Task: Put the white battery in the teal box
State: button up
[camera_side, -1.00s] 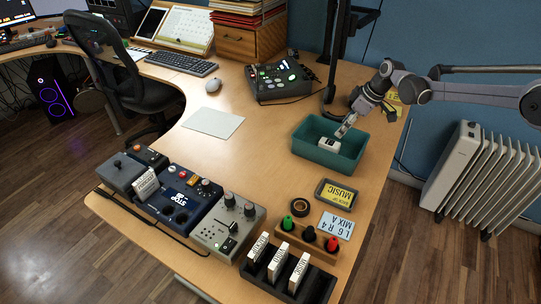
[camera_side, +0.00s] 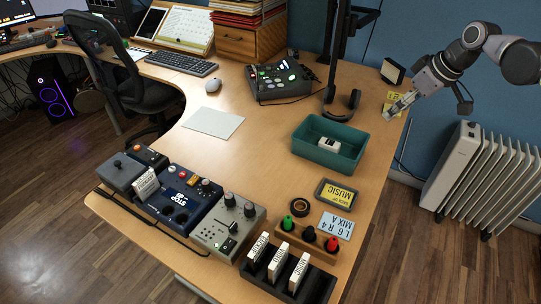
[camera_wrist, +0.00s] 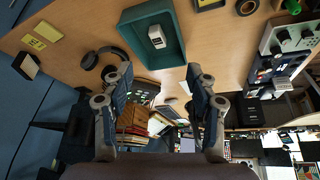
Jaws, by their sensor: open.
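The teal box (camera_side: 314,156) stands on the right part of the desk, open at the top. The white battery (camera_side: 329,144) lies inside it on the floor of the box. The wrist view also shows the teal box (camera_wrist: 126,35) with the white battery (camera_wrist: 157,37) in it. My gripper (camera_side: 389,117) is up and to the right of the box, near the desk's right edge, clear of both. In the wrist view my gripper (camera_wrist: 158,82) has its two fingers wide apart with nothing between them.
Black headphones (camera_side: 347,106) lie behind the box, by a dark upright post. A yellow note (camera_side: 393,109) and a small dark-framed item (camera_side: 393,71) are near my gripper.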

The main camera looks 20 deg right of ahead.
jog(key=s+d+f+m+t, duration=0.1)
jog(key=s+m, duration=0.1)
jog(key=s, duration=0.8)
jog(key=s+d+f+m+t+h, duration=0.1)
jog(key=s+d+m, duration=0.1)
jog(key=s, duration=0.9)
jog(key=shift+s+f+m+h, duration=0.15)
jog(key=shift+f+m+h, duration=0.15)
jog(key=shift+f, duration=0.1)
